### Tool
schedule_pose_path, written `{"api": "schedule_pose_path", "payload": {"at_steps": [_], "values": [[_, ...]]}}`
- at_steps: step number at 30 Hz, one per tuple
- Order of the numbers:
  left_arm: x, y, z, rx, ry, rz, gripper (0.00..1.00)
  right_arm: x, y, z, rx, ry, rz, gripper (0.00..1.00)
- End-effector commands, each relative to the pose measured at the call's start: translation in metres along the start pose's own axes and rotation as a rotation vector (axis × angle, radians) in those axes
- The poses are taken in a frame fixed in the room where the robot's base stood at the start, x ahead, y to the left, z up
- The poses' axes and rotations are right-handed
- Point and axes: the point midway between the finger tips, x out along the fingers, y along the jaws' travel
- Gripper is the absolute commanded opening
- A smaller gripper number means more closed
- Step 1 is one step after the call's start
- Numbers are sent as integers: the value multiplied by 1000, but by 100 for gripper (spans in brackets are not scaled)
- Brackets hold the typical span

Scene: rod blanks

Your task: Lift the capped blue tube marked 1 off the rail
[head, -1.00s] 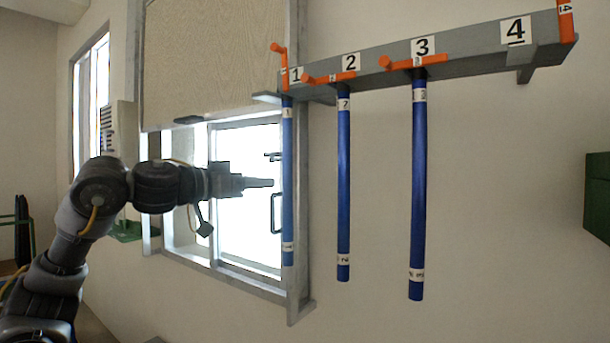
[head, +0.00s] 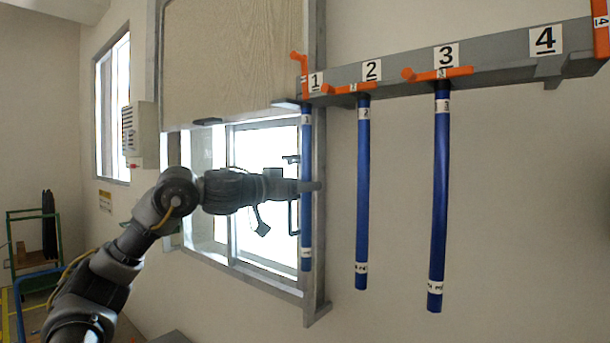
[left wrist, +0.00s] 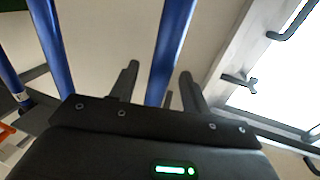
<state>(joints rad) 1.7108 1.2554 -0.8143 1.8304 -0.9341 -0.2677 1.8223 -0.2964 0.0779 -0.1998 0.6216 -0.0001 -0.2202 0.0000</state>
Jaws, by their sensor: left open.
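The blue tube marked 1 (head: 306,225) hangs upright from the left end of the grey rail (head: 490,54), with white labels near its top and bottom. An orange piece (head: 300,64) stands at the rail end above it. My right gripper is not in view.
Blue tubes marked 2 (head: 363,190) and 3 (head: 440,200) hang to the right, with orange pieces at their tops. Place 4 (head: 545,41) has no tube under it. A window (head: 262,225) with a frame and blind stands behind tube 1.

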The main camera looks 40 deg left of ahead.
Motion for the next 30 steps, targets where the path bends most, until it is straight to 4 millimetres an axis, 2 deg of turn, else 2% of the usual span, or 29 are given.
{"api": "schedule_pose_path", "payload": {"at_steps": [1,6,14,17,25,30], "values": [[8,0,-6,0,-3,1,47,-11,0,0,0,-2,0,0],[26,0,-3,0,-1,-1,47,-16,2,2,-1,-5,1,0],[29,-1,-1,0,0,-2,47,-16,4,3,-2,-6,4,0],[29,0,-1,0,0,-1,37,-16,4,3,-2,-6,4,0],[29,0,-1,0,0,-1,1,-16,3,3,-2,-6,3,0],[29,0,-1,0,1,-1,0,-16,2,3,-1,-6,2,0]]}}
